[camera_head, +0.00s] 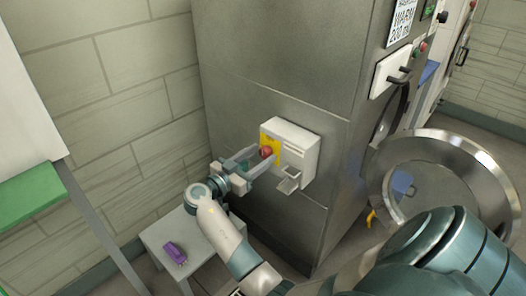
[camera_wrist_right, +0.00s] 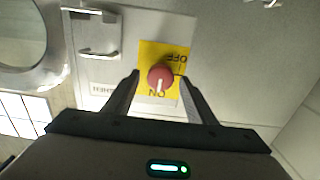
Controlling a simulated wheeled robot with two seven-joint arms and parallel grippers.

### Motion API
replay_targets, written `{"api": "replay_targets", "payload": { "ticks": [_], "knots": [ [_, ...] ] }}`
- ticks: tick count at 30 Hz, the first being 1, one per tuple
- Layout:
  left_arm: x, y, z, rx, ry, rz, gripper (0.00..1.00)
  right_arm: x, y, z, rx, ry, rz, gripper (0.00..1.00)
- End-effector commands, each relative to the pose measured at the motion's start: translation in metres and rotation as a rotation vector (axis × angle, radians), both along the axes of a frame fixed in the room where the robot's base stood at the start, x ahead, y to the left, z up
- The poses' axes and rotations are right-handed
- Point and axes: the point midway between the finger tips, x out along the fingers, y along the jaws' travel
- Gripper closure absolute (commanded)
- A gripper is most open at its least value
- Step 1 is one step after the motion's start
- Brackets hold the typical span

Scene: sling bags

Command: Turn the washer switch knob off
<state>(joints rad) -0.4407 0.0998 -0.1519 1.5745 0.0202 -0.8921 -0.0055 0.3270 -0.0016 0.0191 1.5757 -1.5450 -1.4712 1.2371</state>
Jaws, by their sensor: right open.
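The washer switch knob (camera_wrist_right: 160,76) is round and red, on a yellow plate (camera_wrist_right: 149,50) marked OFF and ON, upside down in the right wrist view. Its white mark points down toward ON. In the head view the red knob (camera_head: 266,152) shows on the white switch box (camera_head: 303,145), fixed to the grey machine side. My right gripper (camera_head: 257,159) is open in front of the box. In the right wrist view its fingers stand either side of the knob, with visible gaps. I cannot tell whether the tips reach its depth. My left gripper is not seen.
A grey side table (camera_head: 152,238) with a purple object (camera_head: 175,253) stands below left, near the brick wall. A round open metal door (camera_head: 381,190) is at right.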

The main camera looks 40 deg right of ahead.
Motion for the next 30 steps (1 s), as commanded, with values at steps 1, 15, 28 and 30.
{"api": "replay_targets", "payload": {
  "ticks": [1,15,28,30],
  "knots": [
    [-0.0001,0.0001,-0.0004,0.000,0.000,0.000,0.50,-0.0001,0.0005,-0.0002,0.000,0.000,0.000,0.49],
    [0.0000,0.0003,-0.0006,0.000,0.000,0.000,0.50,-0.0002,0.0003,-0.0003,0.000,0.000,0.000,0.91],
    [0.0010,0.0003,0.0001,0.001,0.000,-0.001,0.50,0.0000,0.0002,-0.0007,-0.005,0.065,-0.001,0.90],
    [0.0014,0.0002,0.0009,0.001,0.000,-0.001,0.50,0.0002,0.0004,-0.0009,-0.006,0.097,-0.001,0.90]
  ]
}}
